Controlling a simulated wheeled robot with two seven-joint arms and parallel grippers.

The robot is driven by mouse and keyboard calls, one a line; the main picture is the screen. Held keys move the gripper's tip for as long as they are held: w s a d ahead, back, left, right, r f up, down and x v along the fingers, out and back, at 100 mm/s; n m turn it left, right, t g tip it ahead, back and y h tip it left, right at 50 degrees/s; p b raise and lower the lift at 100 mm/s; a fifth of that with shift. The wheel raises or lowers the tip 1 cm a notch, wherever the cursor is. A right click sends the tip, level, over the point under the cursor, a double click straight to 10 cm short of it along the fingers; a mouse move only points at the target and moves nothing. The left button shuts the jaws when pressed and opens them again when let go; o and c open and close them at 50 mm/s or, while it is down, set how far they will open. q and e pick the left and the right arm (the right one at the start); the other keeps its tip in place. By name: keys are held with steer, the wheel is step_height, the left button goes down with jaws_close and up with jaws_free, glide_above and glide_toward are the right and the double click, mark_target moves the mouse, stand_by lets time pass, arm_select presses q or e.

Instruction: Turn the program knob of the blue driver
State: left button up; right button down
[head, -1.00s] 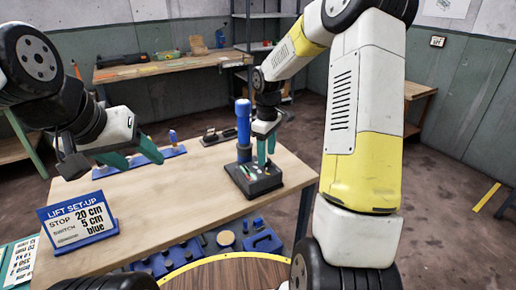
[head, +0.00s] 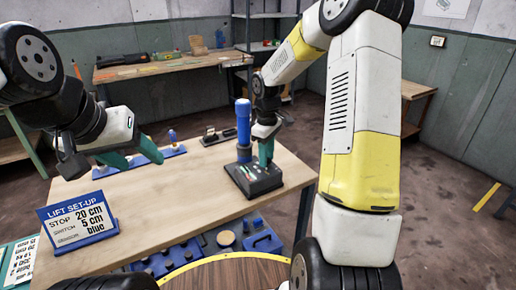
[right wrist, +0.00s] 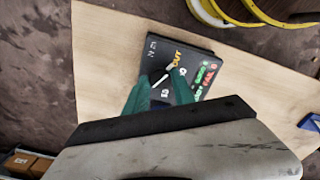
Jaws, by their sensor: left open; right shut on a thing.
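A dark box with a sloped panel (head: 248,184) sits near the far right edge of the table, beside an upright blue cylinder (head: 243,125). I take this box for the driver; its casing looks dark grey. In the right wrist view its panel (right wrist: 160,46) shows white marks, yellow lettering and green and red displays. A small knob with a white pointer (right wrist: 161,78) lies between the fingertips of my right gripper (right wrist: 163,84), which is shut on it. In the head view this gripper (head: 266,158) reaches down onto the box. My left gripper (head: 132,157) is open and empty above the table's left part.
A sign (head: 78,222) reading "LIFT SET-UP", with 20 cm, 5 cm and blue, stands at the table's front left. A blue rail (head: 150,161) and a dark tray (head: 219,136) lie along the back. The table's middle is clear.

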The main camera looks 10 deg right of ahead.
steer(key=m, duration=0.3)
steer(key=shift+m, duration=2.3)
steer(key=c, duration=1.1)
jaws_free()
steer(key=shift+o, duration=0.2)
steer(key=shift+r, duration=3.9)
steer(key=shift+r, duration=0.1)
